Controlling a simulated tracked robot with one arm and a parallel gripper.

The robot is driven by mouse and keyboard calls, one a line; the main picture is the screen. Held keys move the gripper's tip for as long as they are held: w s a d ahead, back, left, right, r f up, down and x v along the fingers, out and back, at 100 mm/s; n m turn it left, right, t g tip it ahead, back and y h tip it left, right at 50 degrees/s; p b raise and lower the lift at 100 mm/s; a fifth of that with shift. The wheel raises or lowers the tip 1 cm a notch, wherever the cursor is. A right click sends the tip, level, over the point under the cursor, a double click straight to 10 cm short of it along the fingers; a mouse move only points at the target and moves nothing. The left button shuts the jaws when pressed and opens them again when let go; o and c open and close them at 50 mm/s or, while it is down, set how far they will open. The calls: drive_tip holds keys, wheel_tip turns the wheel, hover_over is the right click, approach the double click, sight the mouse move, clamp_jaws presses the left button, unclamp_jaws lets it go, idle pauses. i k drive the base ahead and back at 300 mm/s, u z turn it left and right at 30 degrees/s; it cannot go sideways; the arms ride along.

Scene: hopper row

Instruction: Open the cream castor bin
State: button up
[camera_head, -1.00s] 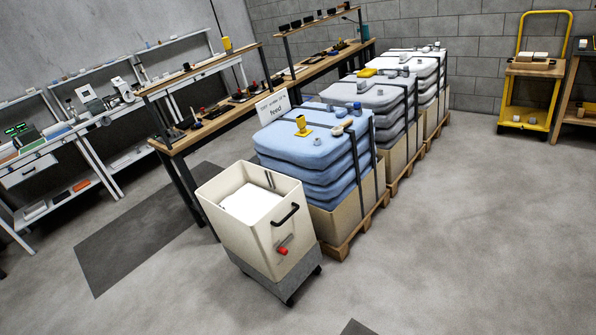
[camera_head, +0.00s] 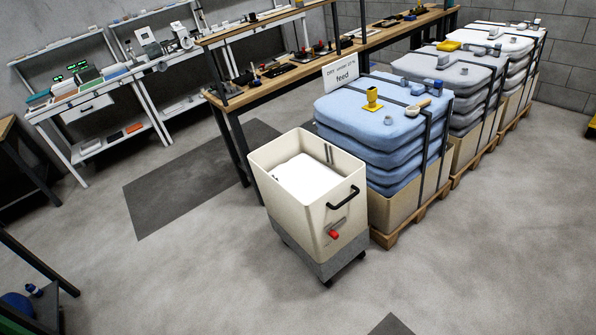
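The cream castor bin (camera_head: 295,208) stands on the floor in the middle of the view, on a grey base (camera_head: 338,262) with dark castors. Its top shows an open rim with a white surface (camera_head: 308,177) inside; I cannot tell if that is an inner lid or contents. A black handle (camera_head: 343,198) is on its right-hand face, with a red knob (camera_head: 333,234) below it. My gripper is not in view.
Blue stacked sacks (camera_head: 385,110) on a pallet (camera_head: 410,222) stand close behind the bin at right, with grey stacks beyond. A wooden workbench (camera_head: 300,62) runs behind. Front floor is clear. A dark-legged table (camera_head: 38,270) is at lower left.

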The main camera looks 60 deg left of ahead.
sight(307, 184)
drive_tip(key=u, duration=1.2)
drive_tip(key=i, duration=1)
drive_tip(key=z, duration=0.05)
